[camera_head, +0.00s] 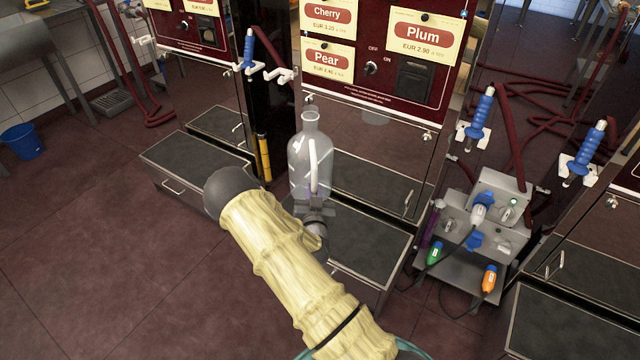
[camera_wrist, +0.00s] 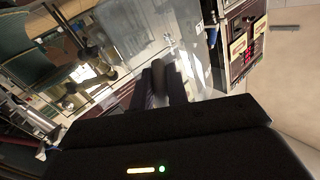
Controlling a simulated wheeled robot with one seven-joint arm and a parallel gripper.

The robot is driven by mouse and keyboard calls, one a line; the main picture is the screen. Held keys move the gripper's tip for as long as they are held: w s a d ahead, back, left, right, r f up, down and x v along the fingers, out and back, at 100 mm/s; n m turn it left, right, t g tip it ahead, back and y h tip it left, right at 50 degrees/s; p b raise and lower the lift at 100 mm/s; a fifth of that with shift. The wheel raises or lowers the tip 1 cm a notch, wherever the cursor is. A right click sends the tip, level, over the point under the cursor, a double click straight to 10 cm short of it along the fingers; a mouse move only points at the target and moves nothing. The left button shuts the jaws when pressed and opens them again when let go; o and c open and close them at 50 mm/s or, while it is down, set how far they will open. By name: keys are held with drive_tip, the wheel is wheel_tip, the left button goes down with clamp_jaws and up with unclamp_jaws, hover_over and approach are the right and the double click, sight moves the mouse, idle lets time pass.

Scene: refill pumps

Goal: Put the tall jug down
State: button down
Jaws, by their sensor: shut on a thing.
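The tall jug (camera_head: 312,155) is clear, with a narrow neck and a pale handle. It is upright in the head view, in front of the pump cabinet with the Pear and Cherry signs. My gripper (camera_head: 314,205) is at the near side of the jug, shut on its handle; my forearm hides part of the gripper. In the wrist view my fingers (camera_wrist: 160,85) are close together, with the clear jug (camera_wrist: 150,35) filling the upper middle. The jug's base is partly hidden, so I cannot tell whether it touches the dark ledge (camera_head: 375,237) below.
Another dark-topped ledge (camera_head: 190,158) stands to the left with a bare top. To the right, a grey metal unit (camera_head: 470,230) carries cables with green and orange connectors. Blue nozzles (camera_head: 480,110) hang above it. A blue bucket (camera_head: 22,141) stands far left; the floor there is clear.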

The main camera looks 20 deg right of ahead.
drive_tip(key=s+a+r+n+y+p, duration=0.1)
drive_tip(key=a+r+p, duration=0.3)
drive_tip(key=r+p, duration=0.4)
drive_tip(key=s+a+r+n+y+p, duration=0.2)
drive_tip(key=r+p, duration=0.7)
drive_tip(key=p, duration=0.6)
drive_tip(key=s+a+y, duration=0.1)
drive_tip(key=a+y, duration=0.1)
drive_tip(key=shift+s+n+t+y+p, duration=0.25)
drive_tip(key=shift+n+t+y+p, duration=0.05)
drive_tip(key=shift+t+p, duration=0.1)
drive_tip(key=shift+w+f, duration=0.1)
